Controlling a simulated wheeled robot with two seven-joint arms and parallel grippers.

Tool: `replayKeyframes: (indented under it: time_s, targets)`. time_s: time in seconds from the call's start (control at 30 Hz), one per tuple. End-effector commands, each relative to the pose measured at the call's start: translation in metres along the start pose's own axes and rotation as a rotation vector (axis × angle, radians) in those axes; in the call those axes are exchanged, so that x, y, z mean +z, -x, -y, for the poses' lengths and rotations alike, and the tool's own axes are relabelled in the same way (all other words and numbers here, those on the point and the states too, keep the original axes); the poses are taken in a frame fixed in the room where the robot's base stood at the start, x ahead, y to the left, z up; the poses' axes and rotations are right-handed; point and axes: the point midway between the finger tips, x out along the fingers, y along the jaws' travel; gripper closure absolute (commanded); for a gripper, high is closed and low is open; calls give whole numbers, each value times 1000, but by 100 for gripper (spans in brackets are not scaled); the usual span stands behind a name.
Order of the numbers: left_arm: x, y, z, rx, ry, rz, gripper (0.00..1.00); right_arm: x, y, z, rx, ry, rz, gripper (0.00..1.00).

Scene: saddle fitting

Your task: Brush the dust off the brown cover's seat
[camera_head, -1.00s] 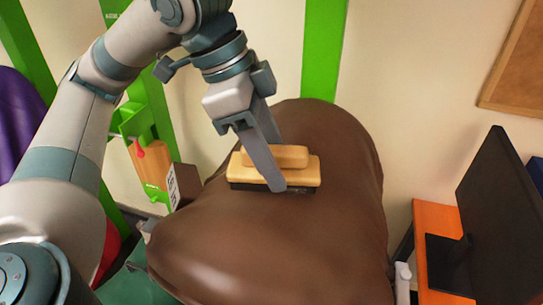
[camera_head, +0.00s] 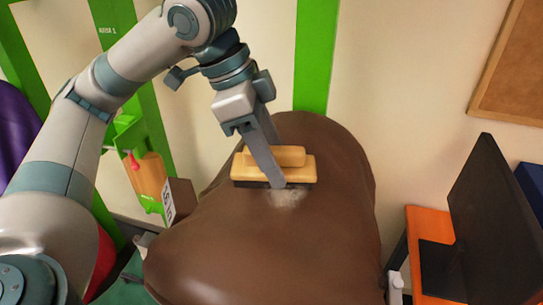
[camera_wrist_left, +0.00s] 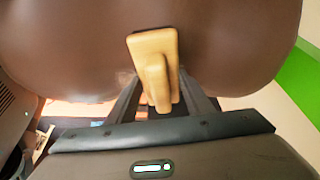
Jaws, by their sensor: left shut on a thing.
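The brown cover (camera_head: 290,250) fills the middle of the head view, with its rounded seat toward the back. A pale dust patch (camera_head: 288,197) shows on the seat just in front of the brush. The wooden brush (camera_head: 300,168) has a tan body and dark bristles, which appear to touch the cover. My left gripper (camera_head: 270,165) is shut on the brush's raised handle. The left wrist view shows the brush (camera_wrist_left: 155,48) between the fingers, against the cover (camera_wrist_left: 70,40), with a faint pale spot beside it. My right gripper is not in view.
An orange table (camera_head: 418,228) with a dark monitor (camera_head: 490,215) stands at the right. A green frame post (camera_head: 316,60) rises behind the cover. A cork board (camera_head: 512,75) hangs on the wall.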

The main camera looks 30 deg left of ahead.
Motion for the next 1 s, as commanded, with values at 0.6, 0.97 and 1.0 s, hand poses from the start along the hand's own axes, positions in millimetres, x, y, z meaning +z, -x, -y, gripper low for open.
replayKeyframes:
  time_s: [0.6, 0.97, 1.0]
  targets:
    - [-4, -2, 19, 1, 3, 0, 84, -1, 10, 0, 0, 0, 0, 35]
    - [-7, -6, 37, 0, 0, -1, 84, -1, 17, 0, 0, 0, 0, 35]
    - [-7, -6, 37, 0, 0, -1, 84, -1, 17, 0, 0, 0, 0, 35]
